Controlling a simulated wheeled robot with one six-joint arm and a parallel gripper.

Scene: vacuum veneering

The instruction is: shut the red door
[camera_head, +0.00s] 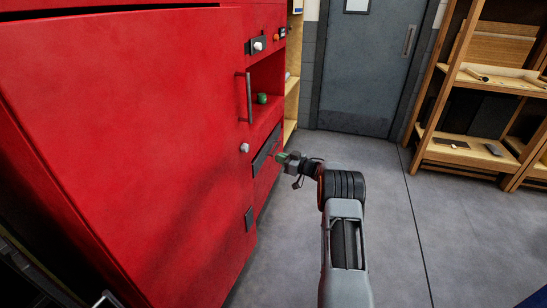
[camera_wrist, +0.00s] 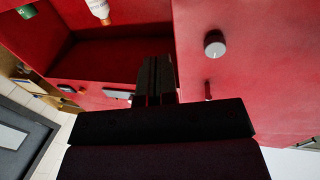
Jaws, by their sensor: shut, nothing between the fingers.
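The large red door (camera_head: 130,120) fills the left of the head view. It has an upright grey bar handle (camera_head: 249,97) near its right edge and a small pale knob (camera_head: 244,147) below. A dark line runs along its top edge; I cannot tell how far it stands from its frame. My gripper (camera_head: 283,157) is shut and empty, to the right of the handle, in front of the red cabinet front by a dark slot panel (camera_head: 265,150). In the wrist view my dark fingers (camera_wrist: 155,75) are together beside a red panel with a grey knob (camera_wrist: 215,44).
A red niche holds a green object (camera_head: 262,98); the wrist view also shows a white bottle (camera_wrist: 99,10). A grey door (camera_head: 365,75) stands at the back. Wooden shelves (camera_head: 455,150) stand at the right. The grey floor (camera_head: 450,240) to the right of my arm is clear.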

